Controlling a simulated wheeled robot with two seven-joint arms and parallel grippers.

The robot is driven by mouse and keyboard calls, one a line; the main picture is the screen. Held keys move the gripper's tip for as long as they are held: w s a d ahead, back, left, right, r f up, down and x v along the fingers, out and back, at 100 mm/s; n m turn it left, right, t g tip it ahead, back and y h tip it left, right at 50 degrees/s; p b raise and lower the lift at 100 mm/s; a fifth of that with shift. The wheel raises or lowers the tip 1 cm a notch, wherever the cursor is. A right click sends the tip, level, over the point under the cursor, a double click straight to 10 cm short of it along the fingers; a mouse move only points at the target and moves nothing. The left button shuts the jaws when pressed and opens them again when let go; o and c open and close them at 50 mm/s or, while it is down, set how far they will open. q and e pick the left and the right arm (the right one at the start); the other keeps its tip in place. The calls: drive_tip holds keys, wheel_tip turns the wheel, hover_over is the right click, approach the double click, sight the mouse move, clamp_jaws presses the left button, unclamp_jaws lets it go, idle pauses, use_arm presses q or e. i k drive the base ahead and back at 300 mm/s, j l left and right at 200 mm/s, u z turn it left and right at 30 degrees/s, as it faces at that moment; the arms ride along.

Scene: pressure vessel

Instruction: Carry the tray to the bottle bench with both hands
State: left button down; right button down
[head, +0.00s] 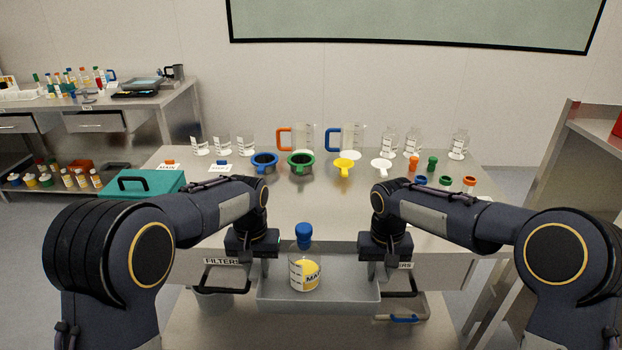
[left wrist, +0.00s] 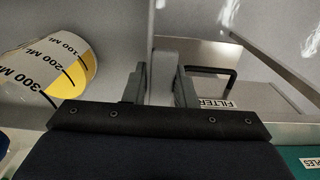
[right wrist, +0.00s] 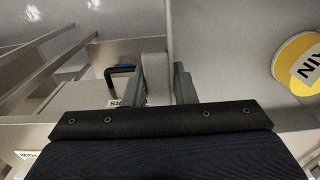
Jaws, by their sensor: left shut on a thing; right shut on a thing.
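The grey tray (head: 330,289) is at the front edge of the bench, between my two grippers. A bottle (head: 304,270) with a blue cap, yellow contents and a printed label stands upright in it; part of it also shows in the left wrist view (left wrist: 62,58) and the right wrist view (right wrist: 298,62). My left gripper (head: 251,262) is shut on the tray's left end. My right gripper (head: 385,262) is shut on its right end.
The bench's middle is clear. A side bench (head: 150,103) stands far left, shelving (head: 560,160) at right.

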sight(319, 215)
drive_tip(key=i, duration=0.95)
